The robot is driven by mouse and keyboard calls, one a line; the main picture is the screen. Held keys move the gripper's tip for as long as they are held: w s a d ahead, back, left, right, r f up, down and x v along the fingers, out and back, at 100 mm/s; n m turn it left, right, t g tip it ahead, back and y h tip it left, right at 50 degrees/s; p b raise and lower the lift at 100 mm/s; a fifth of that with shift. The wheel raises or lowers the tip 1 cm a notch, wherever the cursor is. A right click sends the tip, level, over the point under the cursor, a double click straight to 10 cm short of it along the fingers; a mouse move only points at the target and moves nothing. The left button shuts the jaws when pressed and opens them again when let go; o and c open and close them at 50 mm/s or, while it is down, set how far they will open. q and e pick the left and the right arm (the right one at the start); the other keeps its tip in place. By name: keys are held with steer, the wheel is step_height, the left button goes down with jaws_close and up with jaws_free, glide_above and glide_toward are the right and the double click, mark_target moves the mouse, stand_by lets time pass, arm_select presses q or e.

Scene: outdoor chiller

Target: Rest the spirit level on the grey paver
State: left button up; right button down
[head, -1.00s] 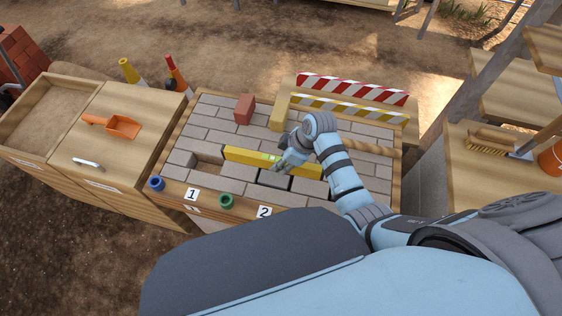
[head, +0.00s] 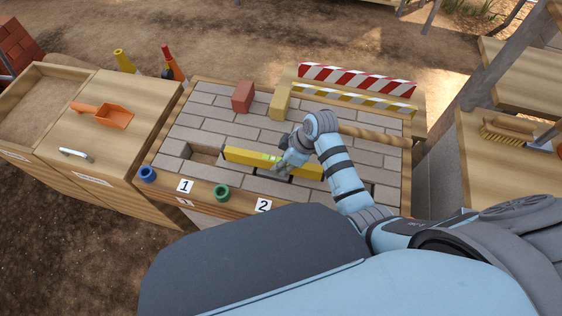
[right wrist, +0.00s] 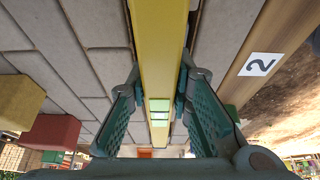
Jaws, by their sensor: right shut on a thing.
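The spirit level (head: 240,155) is a long yellow bar with a green vial window. My right gripper (head: 284,163) is shut on it near its middle. In the right wrist view the level (right wrist: 158,40) runs away between the two fingers (right wrist: 158,85). It lies over the grey paver surface (head: 205,127), roughly along the front rows, with its left end beside an open recess (head: 206,158). I cannot tell whether it touches the pavers. The arm and gripper hide part of the level and the pavers behind. My left gripper is not in view.
A red brick (head: 242,97) and a yellow block (head: 280,103) stand at the back of the pavers. Striped barrier boards (head: 355,80) stand behind.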

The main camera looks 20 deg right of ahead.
steer(key=shift+f, duration=0.45)
steer(key=c, duration=1.2)
jaws_free()
steer(key=shift+r, duration=0.1)
step_height(320, 180, up, 8)
steer(key=p, duration=0.9)
steer(key=shift+s+r, duration=0.1)
steer(key=shift+f, duration=0.2)
